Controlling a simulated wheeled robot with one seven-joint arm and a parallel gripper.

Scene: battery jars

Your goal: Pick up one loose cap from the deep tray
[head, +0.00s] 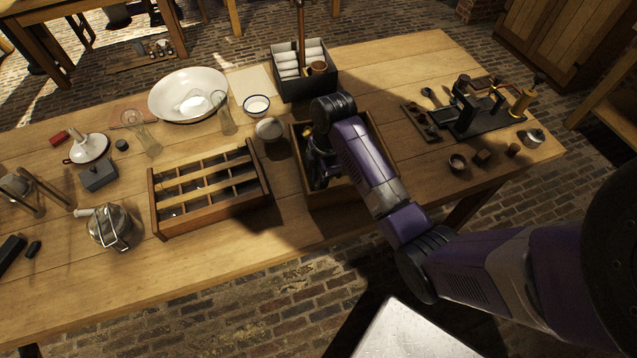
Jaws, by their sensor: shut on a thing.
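The deep tray (315,199) is a wooden box near the front edge of the table, right of the middle. My arm comes in from the right and reaches down over it. My gripper (322,182) is low inside the tray near its left side, mostly hidden by my own wrist. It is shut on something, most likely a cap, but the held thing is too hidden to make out. No loose caps can be clearly told apart in the dark inside of the tray.
A compartmented wooden rack (210,190) stands close on the left. A small bowl (269,129) and a dark box with white rolls (303,72) are behind. A metal kettle (112,228) is at the left, a dark apparatus (480,108) at the right. The front table strip is clear.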

